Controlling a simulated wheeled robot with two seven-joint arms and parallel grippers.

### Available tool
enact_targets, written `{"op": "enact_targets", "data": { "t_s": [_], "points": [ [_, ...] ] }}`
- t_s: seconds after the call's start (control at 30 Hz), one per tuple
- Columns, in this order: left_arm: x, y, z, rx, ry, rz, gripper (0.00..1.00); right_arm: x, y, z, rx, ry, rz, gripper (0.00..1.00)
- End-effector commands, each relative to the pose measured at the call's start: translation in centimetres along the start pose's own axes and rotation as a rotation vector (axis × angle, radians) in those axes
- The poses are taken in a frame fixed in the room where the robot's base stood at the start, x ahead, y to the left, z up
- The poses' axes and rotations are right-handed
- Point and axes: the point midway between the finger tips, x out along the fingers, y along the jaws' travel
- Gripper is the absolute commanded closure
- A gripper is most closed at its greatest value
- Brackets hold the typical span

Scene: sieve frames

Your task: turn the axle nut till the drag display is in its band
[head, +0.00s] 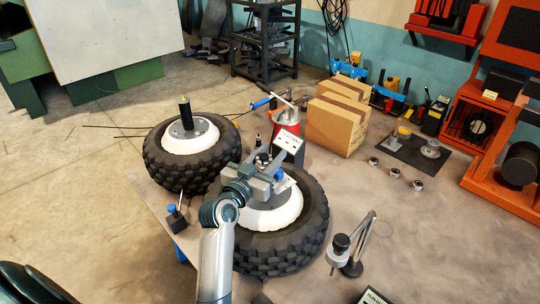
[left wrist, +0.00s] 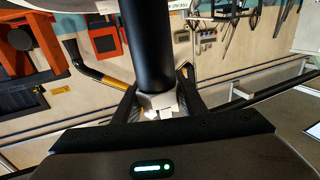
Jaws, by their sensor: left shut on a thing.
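My left gripper (head: 264,168) is over the hub of the nearer black tyre (head: 308,222), which lies flat with a white rim (head: 262,218). In the left wrist view its two fingers (left wrist: 158,102) are shut on a pale metal piece, which looks like the axle nut (left wrist: 150,98). A black cylinder (left wrist: 148,45) stands in line with the nut. In the head view the gripper and arm hide most of the hub and the nut. A small white display panel (head: 289,142) stands behind the gripper; its reading is too small to make out.
A second wheel (head: 158,170) with a black post (head: 185,113) lies at the left. A jointed stand (head: 352,250) is close to the right of the nearer tyre.

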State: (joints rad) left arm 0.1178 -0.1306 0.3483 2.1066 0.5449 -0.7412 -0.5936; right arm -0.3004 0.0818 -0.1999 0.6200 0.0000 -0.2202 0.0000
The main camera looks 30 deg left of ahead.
Motion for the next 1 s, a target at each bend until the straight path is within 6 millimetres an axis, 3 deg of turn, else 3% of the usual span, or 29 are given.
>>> {"op": "enact_targets", "data": {
  "t_s": [0.37,1.0],
  "points": [
    [-0.1,0.3,0.3,0.008,-0.002,0.13,0.85,1.6,-0.1,0.1,0.0,0.0,0.0,0.36],
    [-0.3,1.3,0.5,0.005,-0.002,0.419,0.85,7.3,-0.5,0.6,0.001,0.001,-0.003,0.36]
  ]
}}
